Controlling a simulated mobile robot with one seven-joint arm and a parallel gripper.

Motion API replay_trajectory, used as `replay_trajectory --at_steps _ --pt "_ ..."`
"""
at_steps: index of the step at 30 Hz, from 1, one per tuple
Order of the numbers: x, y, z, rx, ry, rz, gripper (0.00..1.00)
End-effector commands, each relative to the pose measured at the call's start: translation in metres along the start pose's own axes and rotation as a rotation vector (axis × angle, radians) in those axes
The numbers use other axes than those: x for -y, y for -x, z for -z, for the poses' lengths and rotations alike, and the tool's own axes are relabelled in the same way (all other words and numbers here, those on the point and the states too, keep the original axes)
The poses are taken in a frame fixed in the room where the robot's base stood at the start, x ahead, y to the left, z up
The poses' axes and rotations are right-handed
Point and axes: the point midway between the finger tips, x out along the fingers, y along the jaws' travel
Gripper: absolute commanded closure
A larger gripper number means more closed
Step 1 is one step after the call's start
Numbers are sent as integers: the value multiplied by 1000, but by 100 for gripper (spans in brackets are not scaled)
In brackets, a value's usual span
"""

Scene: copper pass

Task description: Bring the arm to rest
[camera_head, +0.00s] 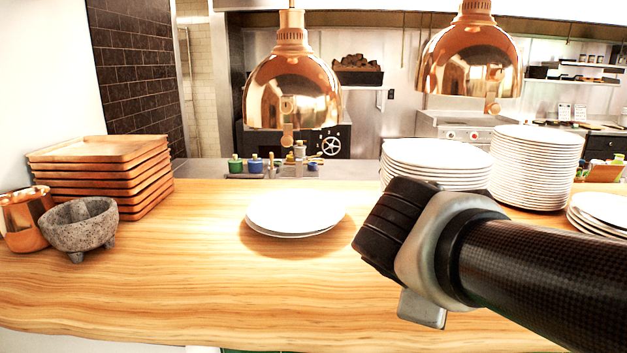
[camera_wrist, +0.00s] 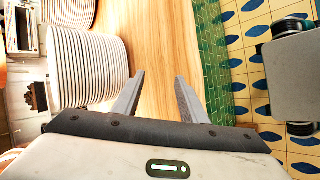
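My arm reaches in from the lower right in the head view, over the wooden counter (camera_head: 200,285). Its dark end (camera_head: 395,235) is above the counter, right of a short stack of white plates (camera_head: 295,210); the fingers are hidden there. In the wrist view, my gripper (camera_wrist: 159,76) has its two grey fingers apart, with bare wooden counter (camera_wrist: 160,40) showing between them. Nothing is held between the fingers.
Tall plate stacks (camera_head: 537,165) and (camera_head: 435,162) stand behind my arm, with more plates (camera_head: 600,212) at right. Copper lamps (camera_head: 292,88) and (camera_head: 470,65) hang above. Wooden trays (camera_head: 100,172), a stone mortar (camera_head: 78,228) and a copper mug (camera_head: 22,222) stand left. Front-centre counter is clear.

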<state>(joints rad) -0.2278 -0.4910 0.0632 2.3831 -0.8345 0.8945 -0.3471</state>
Motion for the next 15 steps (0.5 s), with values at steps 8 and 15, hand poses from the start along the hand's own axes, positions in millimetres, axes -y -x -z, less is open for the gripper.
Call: replay_trajectory --at_steps 8,15 --pt "83 22 -17 -64 -802 362 61" --pt "83 63 -4 -108 -1172 538 61"
